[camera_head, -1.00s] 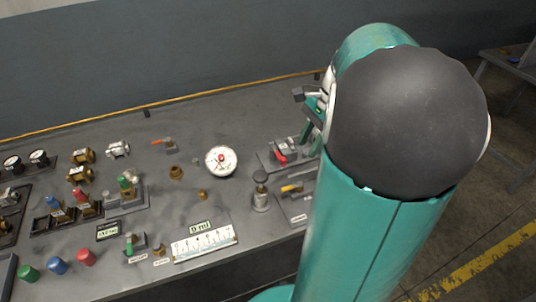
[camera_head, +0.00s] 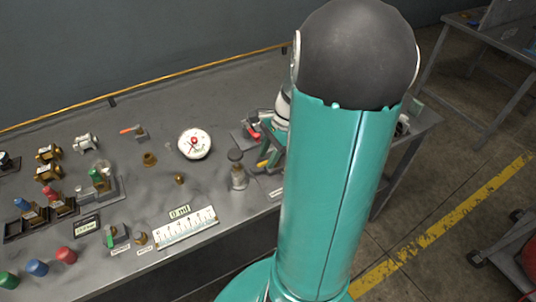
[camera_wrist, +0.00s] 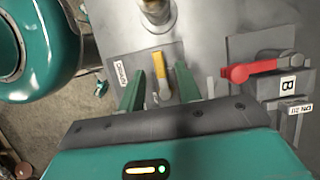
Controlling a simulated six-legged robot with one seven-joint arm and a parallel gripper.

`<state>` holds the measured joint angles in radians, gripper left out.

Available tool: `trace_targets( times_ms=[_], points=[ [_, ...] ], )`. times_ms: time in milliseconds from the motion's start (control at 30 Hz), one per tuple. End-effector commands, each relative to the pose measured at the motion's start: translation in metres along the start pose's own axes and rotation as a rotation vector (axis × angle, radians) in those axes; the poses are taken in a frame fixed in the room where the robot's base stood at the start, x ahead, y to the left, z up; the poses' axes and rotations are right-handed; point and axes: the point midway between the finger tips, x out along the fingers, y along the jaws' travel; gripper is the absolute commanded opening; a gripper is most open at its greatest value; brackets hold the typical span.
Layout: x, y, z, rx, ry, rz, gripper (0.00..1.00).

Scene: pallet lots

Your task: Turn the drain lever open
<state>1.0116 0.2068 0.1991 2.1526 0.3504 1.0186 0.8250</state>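The yellow-handled lever (camera_wrist: 161,72) sits on a grey plate, beside a small white label (camera_wrist: 121,73) whose text is hard to read but looks like the drain label. In the wrist view my gripper (camera_wrist: 158,80) is open, with one green finger on each side of the yellow handle. I cannot tell whether either finger touches it. In the head view my arm hides most of the gripper, and only a bit of the yellow lever (camera_head: 263,163) shows.
A red lever (camera_wrist: 250,70) on a block marked B is just right of the gripper. A metal cylinder fitting (camera_head: 238,175) stands close to the left in the head view. A round gauge (camera_head: 194,143) and a white scale (camera_head: 186,228) are farther left on the bench.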

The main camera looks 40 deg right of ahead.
Motion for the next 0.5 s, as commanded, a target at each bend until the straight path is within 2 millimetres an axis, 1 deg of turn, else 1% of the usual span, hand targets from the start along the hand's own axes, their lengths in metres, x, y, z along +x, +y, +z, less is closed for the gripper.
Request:
trace_targets(
  times_ms=[100, 300, 333, 500],
  points=[
    [0.0049, 0.0001, 0.0001, 0.000, 0.000, 0.000, 0.34],
    [0.0050, -0.0001, 0.0002, -0.001, 0.000, 0.000, 0.34],
    [0.0050, -0.0001, 0.0002, -0.001, 0.000, 0.000, 0.32],
    [0.0048, -0.0001, 0.0002, -0.001, 0.000, 0.000, 0.00]
  ],
)
